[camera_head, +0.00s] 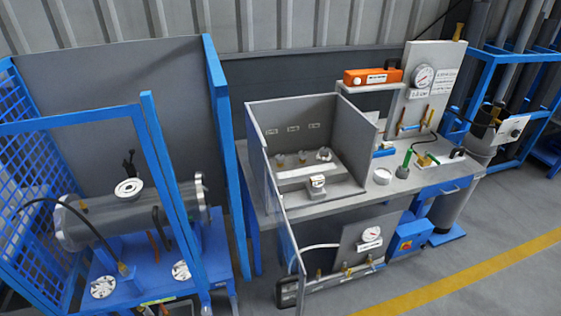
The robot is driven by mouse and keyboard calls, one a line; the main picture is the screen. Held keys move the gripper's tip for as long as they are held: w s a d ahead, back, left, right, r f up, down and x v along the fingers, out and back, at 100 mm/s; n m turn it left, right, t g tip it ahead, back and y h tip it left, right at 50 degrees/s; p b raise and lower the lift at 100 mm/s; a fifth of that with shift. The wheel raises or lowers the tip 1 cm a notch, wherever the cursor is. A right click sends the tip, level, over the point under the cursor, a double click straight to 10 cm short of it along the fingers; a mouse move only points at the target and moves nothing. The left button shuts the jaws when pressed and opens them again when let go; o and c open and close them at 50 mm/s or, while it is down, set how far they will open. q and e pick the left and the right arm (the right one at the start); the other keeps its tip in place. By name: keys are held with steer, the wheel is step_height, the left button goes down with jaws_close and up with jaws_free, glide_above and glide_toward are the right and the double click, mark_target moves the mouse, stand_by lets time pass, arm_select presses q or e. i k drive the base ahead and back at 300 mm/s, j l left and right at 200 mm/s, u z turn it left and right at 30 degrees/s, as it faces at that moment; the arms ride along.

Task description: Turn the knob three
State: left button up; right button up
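Several small knob-like fittings stand in a row inside the open-topped grey box on the workbench. The left one (280,160) and the middle one (302,158) are small and dull. A small block with a pale top (317,182) sits in front of the row. Neither of my grippers is in view, and nothing touches the fittings.
A flanged metal shell (95,222) lies in a blue frame at left. The grey bench (280,215) carries an orange box (372,77), a gauge panel (436,75) and a white round dish (382,176). A lower gauge panel (358,248) stands below. Floor at right front is clear.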

mark_target(324, 151)
steer(key=i+l, duration=0.2)
steer(key=l, duration=0.15)
steer(key=i+l, duration=0.15)
steer(key=l, duration=0.25)
steer(key=i+l, duration=0.2)
steer(key=l, duration=0.15)
steer(key=i+l, duration=0.15)
steer(key=l, duration=0.25)
steer(key=i+l, duration=0.2)
steer(key=l, duration=0.15)
steer(key=i+l, duration=0.2)
steer(key=l, duration=0.15)
steer(key=z, duration=0.05)
